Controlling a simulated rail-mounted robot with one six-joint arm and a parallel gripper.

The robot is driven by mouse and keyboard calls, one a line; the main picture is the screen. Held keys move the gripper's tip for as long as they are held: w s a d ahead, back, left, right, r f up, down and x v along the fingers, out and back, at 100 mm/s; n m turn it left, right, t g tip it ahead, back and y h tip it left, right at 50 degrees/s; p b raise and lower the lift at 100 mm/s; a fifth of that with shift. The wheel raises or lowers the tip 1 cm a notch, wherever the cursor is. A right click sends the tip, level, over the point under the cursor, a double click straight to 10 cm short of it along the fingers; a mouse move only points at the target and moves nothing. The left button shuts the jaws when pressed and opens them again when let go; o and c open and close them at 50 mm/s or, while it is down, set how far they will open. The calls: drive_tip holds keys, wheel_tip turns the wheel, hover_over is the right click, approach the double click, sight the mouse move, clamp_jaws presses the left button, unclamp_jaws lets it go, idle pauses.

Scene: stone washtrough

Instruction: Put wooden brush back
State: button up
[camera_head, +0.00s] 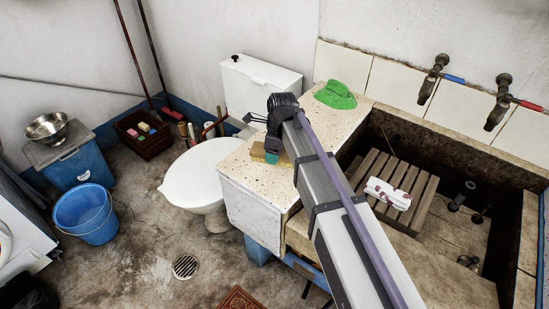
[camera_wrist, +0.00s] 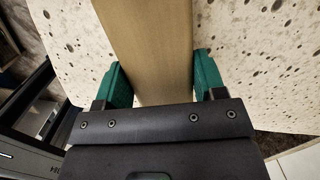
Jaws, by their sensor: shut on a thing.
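The wooden brush (camera_head: 259,151) is a plain tan wooden block at the left end of the speckled stone counter (camera_head: 245,175), partly hidden by my arm. My gripper (camera_head: 284,159) is at it, low over the counter. In the wrist view, the wooden brush (camera_wrist: 150,45) runs between the green fingers of my gripper (camera_wrist: 163,80), which are shut on its two sides. Its bristles are not visible. I cannot tell whether it touches the counter.
A green object (camera_head: 335,95) lies at the counter's back. The trough right of my arm holds a slatted wooden rack (camera_head: 412,187) with a red-and-white item (camera_head: 388,193). Two taps are above. A toilet (camera_head: 200,180), blue bucket (camera_head: 88,213) and dark crate (camera_head: 148,146) stand left.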

drive_tip(key=shift+r, duration=0.2)
drive_tip(key=shift+f, duration=0.25)
drive_tip(key=o, duration=0.9)
drive_tip(key=r+p, duration=0.4)
drive_tip(key=d+r+p, duration=0.1)
drive_tip(key=r+p, duration=0.7)
drive_tip(key=shift+s+d+r, duration=0.2)
drive_tip(key=s+d+n, duration=0.5)
drive_tip(key=s+n, duration=0.1)
drive_tip(key=n, duration=0.1)
drive_tip(key=s+d+n+h, duration=0.1)
drive_tip(key=s+d+n, duration=1)
drive_tip(key=d+n, duration=0.1)
drive_tip(key=n, duration=0.1)
drive_tip(key=shift+s+f+n, duration=0.1)
drive_tip(key=shift+s+n, duration=0.2)
drive_tip(key=shift+s, duration=0.1)
